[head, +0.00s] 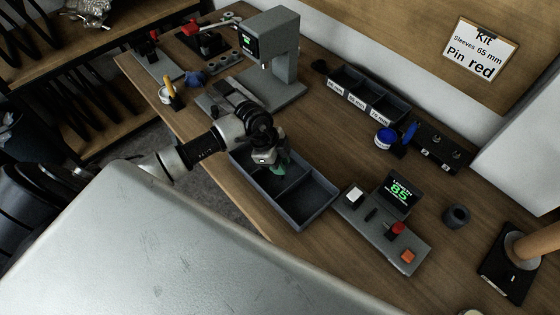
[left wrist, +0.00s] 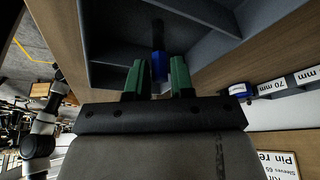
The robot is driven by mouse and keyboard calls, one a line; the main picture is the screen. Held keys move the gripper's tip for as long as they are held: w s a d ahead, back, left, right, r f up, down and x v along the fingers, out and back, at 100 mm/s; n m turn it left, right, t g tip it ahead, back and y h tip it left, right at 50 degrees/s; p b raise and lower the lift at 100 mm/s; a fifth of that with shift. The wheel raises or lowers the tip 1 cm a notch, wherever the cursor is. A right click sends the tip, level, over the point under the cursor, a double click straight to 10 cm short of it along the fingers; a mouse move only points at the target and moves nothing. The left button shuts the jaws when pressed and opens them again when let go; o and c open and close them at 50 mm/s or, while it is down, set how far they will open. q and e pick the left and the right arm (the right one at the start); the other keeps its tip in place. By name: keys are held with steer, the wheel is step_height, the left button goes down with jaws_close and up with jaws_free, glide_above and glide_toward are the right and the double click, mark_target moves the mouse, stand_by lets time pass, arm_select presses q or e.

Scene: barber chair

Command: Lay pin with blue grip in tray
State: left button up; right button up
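The dark grey divided tray (head: 304,207) lies on the bench near its front edge. My left gripper (head: 281,166) is low over the tray's far part, its green fingers pointing down into it. In the left wrist view, the pin with the blue grip (left wrist: 159,67) is between the two green fingers (left wrist: 158,80), its dark shaft pointing away over the tray (left wrist: 112,35). A narrow gap shows on each side of the grip, so the fingers look slightly open around it. Whether the pin touches the tray floor is unclear. The head view hides the pin. My right gripper is out of view.
A control box with a green display (head: 400,190) stands right of the tray. A grey press (head: 272,60) stands behind it. Labelled bins (head: 368,95), a blue-labelled jar (head: 384,138) and a dark rack (head: 437,147) line the back. Bare wood lies between tray and bins.

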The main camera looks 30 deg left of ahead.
arm_select(q)
steer(key=o, duration=0.3)
steer(key=b+v, duration=0.1)
steer(key=v, duration=1.1)
steer(key=shift+r, duration=0.2)
